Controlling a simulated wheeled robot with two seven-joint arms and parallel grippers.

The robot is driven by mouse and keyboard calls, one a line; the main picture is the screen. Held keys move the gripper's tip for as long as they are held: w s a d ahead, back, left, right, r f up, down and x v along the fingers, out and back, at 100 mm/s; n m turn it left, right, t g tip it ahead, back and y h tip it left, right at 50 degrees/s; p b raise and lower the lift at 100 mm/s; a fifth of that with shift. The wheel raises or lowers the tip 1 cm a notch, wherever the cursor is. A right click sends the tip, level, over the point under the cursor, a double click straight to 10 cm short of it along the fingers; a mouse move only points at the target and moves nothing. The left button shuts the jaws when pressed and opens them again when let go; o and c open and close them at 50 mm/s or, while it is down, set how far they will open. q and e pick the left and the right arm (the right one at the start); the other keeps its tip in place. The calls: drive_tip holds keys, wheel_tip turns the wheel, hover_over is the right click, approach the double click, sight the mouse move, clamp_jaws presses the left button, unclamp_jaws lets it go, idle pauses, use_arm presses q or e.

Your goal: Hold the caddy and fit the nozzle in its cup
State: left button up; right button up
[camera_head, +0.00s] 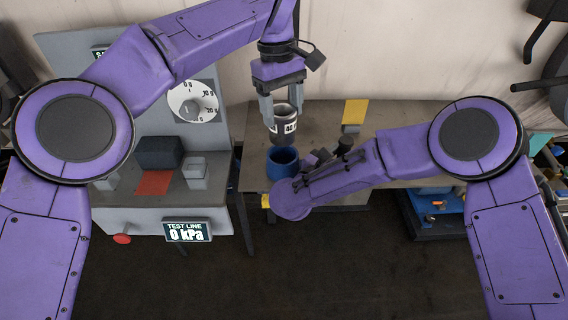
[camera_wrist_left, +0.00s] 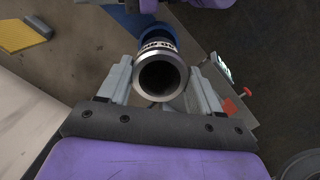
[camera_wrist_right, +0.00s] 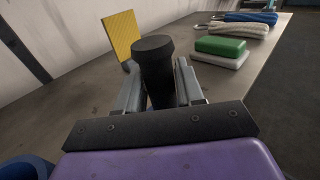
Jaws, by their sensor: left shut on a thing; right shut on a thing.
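The nozzle (camera_head: 283,127), a metallic tube with a dark and white label band, stands upright between the fingers of my left gripper (camera_head: 283,106), which is shut on it. In the left wrist view I look into the nozzle's round open end (camera_wrist_left: 160,76). The blue cup (camera_head: 282,164) is directly below the nozzle; its far rim shows behind the nozzle in the left wrist view (camera_wrist_left: 152,30). Whether the nozzle's lower end touches the cup is unclear. My right gripper (camera_wrist_right: 160,88) is shut on a black upright handle (camera_wrist_right: 153,60), apparently the caddy's.
The table (camera_head: 385,120) carries a yellow panel (camera_head: 355,112) near the wall. A grey test unit (camera_head: 160,195) with a dial and a "0 kPa" display stands at left.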

sight(282, 143)
use_arm(q)
wheel_tip(282, 143, down, 10)
drive_tip(key=shift+r, duration=0.25)
drive_tip(key=o, duration=1.5)
drive_tip(key=shift+f, duration=0.15)
drive_tip(key=shift+o, duration=0.2)
drive_tip(key=r, duration=0.8)
drive_tip(key=w+a+r, duration=0.1)
drive_tip(key=r, duration=0.3)
drive_tip(key=shift+r, duration=0.1)
use_arm(e)
drive_tip(key=shift+s, duration=0.1)
drive_tip(key=o, duration=1.2)
